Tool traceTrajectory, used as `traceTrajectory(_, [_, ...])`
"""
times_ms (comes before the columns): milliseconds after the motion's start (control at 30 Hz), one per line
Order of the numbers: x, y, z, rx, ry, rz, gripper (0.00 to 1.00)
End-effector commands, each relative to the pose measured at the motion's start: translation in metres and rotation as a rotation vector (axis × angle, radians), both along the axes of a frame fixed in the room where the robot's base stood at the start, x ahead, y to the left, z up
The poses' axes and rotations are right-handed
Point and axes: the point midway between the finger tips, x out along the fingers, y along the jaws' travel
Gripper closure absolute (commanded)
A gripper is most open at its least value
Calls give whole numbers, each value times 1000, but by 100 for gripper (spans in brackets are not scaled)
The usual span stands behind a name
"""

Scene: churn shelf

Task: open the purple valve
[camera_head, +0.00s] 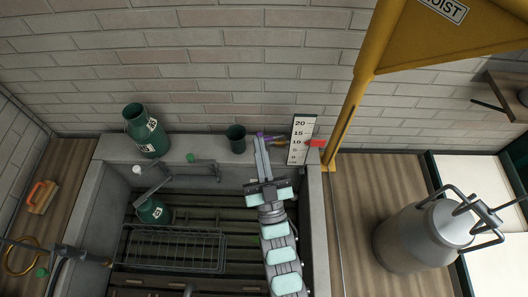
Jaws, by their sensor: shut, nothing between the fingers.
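The purple valve (268,137) is a small purple piece on the back ledge of the trough, next to a brass-coloured fitting. My gripper (259,142) reaches up from the lower middle with its long fingers together and nothing between them. Its fingertips are at the left end of the purple piece and overlap it in the picture. I cannot tell whether they touch it. The fingers hide part of the valve, and its handle position is too small to tell.
A dark green cup (236,139) stands close left of the fingertips. The scale board (299,140) with a red pointer (317,143) stands close right. A green churn (147,132), wire basket (172,250), yellow hoist post (349,120) and grey churn (412,240) stand farther off.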

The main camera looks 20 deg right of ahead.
Motion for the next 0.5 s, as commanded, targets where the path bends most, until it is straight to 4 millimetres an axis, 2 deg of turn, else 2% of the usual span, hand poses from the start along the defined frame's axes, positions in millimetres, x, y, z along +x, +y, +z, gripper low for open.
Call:
traceTrajectory(33, [7, -14, -36, 14, 80, -13, 100])
traceTrajectory(200, [24, -41, -125, 71, 385, -27, 100])
traceTrajectory(300, [23, -47, -168, 96, 534, -27, 100])
traceTrajectory(400, [19, -49, -203, 115, 653, -27, 100])
traceTrajectory(500, [14, -48, -222, 123, 725, -25, 100])
